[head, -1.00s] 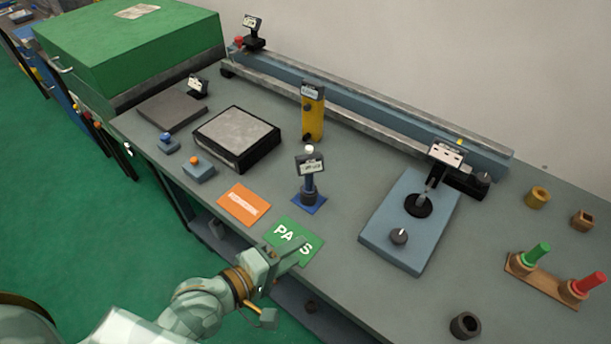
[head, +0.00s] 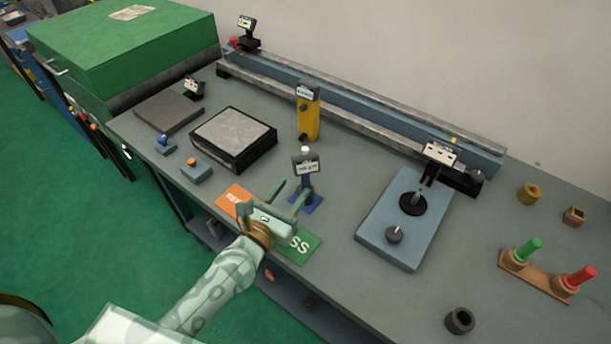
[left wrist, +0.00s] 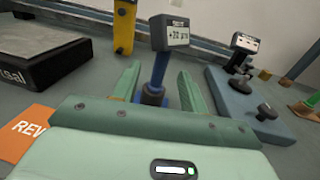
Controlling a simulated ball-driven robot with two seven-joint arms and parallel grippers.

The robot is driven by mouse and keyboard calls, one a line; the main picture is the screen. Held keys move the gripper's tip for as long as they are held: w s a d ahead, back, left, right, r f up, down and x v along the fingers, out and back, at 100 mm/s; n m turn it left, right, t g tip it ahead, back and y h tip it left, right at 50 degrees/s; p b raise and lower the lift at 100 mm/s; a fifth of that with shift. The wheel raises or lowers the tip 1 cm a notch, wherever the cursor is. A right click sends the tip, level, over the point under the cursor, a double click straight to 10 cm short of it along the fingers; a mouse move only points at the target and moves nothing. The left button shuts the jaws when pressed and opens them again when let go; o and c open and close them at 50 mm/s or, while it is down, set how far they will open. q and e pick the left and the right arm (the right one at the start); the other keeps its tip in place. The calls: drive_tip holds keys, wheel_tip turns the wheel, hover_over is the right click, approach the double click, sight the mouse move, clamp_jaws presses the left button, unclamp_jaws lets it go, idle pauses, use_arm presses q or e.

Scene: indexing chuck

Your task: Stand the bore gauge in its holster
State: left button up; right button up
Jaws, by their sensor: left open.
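The bore gauge (head: 305,172), with a grey display head, white top knob and blue stem, stands upright on a small blue base (head: 314,203). My right gripper is out of view.
An orange card (head: 232,197) and a green PASS card (head: 304,244) lie under my left gripper. A black-edged grey plate (head: 233,138) is to the left. A blue-grey fixture (head: 385,245) with a display is to the right. A long rail (head: 370,110) runs along the back.

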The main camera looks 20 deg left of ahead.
sight(303, 177)
use_arm(q)
drive_tip(key=x, duration=0.6)
drive_tip(key=shift+w+d, duration=0.25)
drive_tip(key=shift+w, duration=0.05)
drive_tip(key=shift+r, duration=0.1)
clamp_jaws()
